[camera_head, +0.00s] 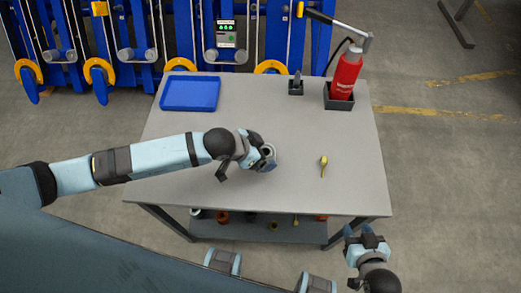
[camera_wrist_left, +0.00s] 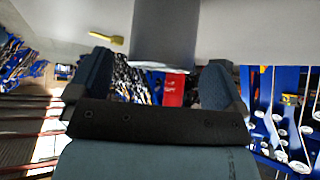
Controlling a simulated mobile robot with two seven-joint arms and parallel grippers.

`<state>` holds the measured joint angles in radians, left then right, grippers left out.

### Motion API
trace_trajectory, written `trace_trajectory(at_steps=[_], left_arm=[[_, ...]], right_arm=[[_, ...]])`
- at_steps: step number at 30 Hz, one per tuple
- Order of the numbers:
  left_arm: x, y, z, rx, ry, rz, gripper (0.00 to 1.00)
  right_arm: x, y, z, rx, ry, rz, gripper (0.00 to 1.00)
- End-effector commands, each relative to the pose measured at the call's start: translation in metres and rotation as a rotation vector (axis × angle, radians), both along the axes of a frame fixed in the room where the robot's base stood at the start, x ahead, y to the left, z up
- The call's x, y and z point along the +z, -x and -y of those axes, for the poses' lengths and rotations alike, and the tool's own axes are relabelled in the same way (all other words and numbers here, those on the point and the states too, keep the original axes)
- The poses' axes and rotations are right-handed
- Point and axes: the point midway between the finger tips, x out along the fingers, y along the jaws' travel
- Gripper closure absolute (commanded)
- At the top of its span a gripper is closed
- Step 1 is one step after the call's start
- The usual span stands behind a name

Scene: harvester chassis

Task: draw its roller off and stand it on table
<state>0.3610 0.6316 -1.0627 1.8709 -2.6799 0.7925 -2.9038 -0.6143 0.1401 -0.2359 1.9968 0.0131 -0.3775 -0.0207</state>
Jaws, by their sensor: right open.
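A grey roller (camera_head: 269,151) with a round end stands on the table (camera_head: 350,190), just at my left gripper (camera_head: 264,157). In the left wrist view, turned upside down, the grey roller (camera_wrist_left: 164,35) rises from the table between the fingers of my left gripper (camera_wrist_left: 158,75). A gap shows between the roller and the finger at left; the other finger is close to it, and contact is unclear. The left fingers look open. My right gripper (camera_head: 364,239) is open and empty, off the table's front right corner. The blue harvester chassis (camera_head: 178,38) stands behind the table.
A blue tray (camera_head: 190,93) lies at the table's back left. A red canister tool (camera_head: 346,75) stands in a dark holder at the back right, with a small dark holder (camera_head: 296,87) beside it. A yellow-handled tool (camera_head: 323,162) lies right of the roller. Several parts sit on the lower shelf.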

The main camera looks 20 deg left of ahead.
Motion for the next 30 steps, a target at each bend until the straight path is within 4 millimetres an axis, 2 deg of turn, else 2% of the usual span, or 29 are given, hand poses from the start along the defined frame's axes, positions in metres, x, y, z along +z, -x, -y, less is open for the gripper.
trace_trajectory(at_steps=[6, 11, 24, 30], left_arm=[[-0.001, 0.001, -0.001, 0.001, -0.003, -0.003, 0.04], [0.009, 0.006, -0.008, 0.000, -0.003, -0.001, 0.04], [0.080, 0.047, -0.054, 0.000, -0.003, 0.001, 0.04], [0.099, 0.058, -0.066, 0.000, -0.002, 0.000, 0.04]], right_arm=[[0.000, 0.000, 0.000, 0.000, 0.000, 0.000, 0.56], [-0.003, 0.000, 0.000, 0.000, 0.000, -0.001, 0.56], [-0.017, 0.001, 0.001, -0.001, 0.001, -0.006, 0.56], [-0.019, 0.001, 0.001, -0.002, 0.002, -0.005, 0.56]])
